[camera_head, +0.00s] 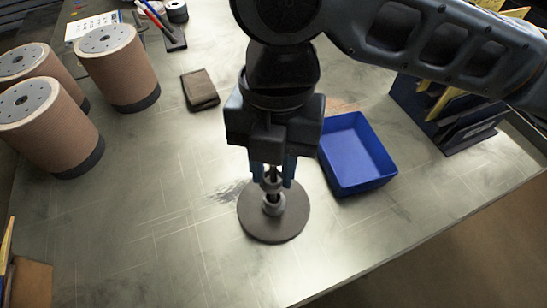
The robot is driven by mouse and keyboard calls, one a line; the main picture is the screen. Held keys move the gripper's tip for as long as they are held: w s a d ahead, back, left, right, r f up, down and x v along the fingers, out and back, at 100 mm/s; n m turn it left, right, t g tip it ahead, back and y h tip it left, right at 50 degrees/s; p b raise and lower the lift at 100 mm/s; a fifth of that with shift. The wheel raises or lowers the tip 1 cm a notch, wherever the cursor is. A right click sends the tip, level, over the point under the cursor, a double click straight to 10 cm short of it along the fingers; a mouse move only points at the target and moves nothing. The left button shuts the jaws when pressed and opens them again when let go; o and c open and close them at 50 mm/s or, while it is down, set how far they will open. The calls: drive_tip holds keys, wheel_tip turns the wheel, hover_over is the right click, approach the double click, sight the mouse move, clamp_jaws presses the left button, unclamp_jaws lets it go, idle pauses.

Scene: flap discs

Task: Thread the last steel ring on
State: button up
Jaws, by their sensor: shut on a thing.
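A round dark disc (290,222) lies flat on the table, with a steel collar or ring (273,206) at its centre. A thin upright post (271,173) shows above the centre, between my fingers. My gripper (272,184) points straight down over the disc and is shut on a small steel ring (272,187). The held ring is just above the lower collar and looks in line with the post. I cannot tell for sure whether it is around the post, as the fingers hide part of it.
An empty-looking blue tray (365,187) stands close to the right of my gripper. A dark wallet-like block (200,90) lies behind left. Several brown cylinders (118,72) stand at the left. A dark rack (465,135) is at the right.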

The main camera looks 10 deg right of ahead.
drive_tip(key=shift+f+b, duration=0.35)
drive_tip(key=shift+f, duration=0.35)
drive_tip(key=o, duration=1.1)
drive_tip(key=shift+r, duration=0.15)
drive_tip(key=r, duration=0.5)
drive_tip(key=w+r, duration=0.1)
drive_tip(key=r, duration=0.1)
drive_tip(key=shift+d+r, duration=0.15)
drive_tip(key=shift+r, duration=0.2)
drive_tip(key=shift+r+p, duration=0.15)
drive_tip(key=shift+p, duration=0.15)
wheel_tip(320, 180, up, 2)
drive_tip(key=shift+r+p, duration=0.25)
drive_tip(key=shift+p, duration=0.85)
